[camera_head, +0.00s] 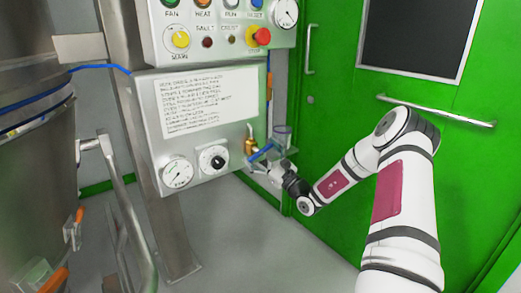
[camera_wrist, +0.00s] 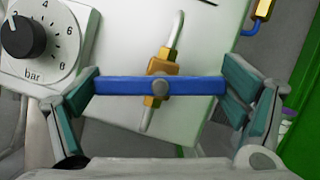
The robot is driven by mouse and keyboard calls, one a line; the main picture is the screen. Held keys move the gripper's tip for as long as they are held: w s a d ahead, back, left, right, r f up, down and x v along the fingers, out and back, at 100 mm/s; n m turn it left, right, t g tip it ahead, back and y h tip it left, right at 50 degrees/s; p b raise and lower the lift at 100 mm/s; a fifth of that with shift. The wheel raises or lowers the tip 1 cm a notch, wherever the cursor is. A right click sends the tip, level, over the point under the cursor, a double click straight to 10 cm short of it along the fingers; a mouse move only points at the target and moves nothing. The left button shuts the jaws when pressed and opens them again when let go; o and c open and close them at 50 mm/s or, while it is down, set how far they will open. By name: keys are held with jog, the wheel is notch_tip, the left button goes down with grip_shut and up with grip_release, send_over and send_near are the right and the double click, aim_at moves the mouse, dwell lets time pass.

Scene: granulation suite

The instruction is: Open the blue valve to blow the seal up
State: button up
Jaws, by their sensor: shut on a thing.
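The blue valve handle (camera_wrist: 120,87) is a flat bar across a brass valve body (camera_wrist: 158,64) on a thin pipe. In the wrist view the bar lies level, crosswise to the pipe. My gripper (camera_wrist: 160,95) has one teal-padded finger at each end of the bar, closed on it lengthwise. In the head view my gripper (camera_head: 265,165) is at the lower right edge of the grey panel, and the blue handle (camera_head: 262,152) shows partly beside the brass body (camera_head: 249,143).
The pressure regulator knob (camera_wrist: 24,38), marked in bar, is left of the valve. A gauge (camera_head: 177,172) and a written notice (camera_head: 209,101) are on the panel. A button box (camera_head: 215,28) is above. A green door (camera_head: 335,90) stands right. A steel vessel (camera_head: 30,140) stands left.

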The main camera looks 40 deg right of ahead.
jog(key=n+y, duration=0.1)
jog(key=n, duration=0.1)
jog(key=n+g+y+p, duration=0.1)
jog(key=n, duration=0.2)
jog(key=shift+y, duration=0.3)
jog(key=n+g, duration=0.1)
jog(key=n, duration=0.1)
jog(key=n+y, duration=0.1)
jog(key=n, duration=0.2)
jog(key=shift+g, duration=0.4)
jog(key=n+g, duration=0.1)
jog(key=n, duration=0.3)
jog(key=shift+a+f+y+b, duration=0.1)
jog(key=shift+y+b, duration=0.25)
jog(key=shift+y, duration=0.05)
jog(key=shift+f+n+g+b, duration=0.1)
jog(key=shift+n+g+b, duration=0.8)
jog(key=shift+n, duration=0.6)
jog(key=shift+h, duration=0.3)
jog(key=o, duration=0.9)
jog(key=v, duration=1.2)
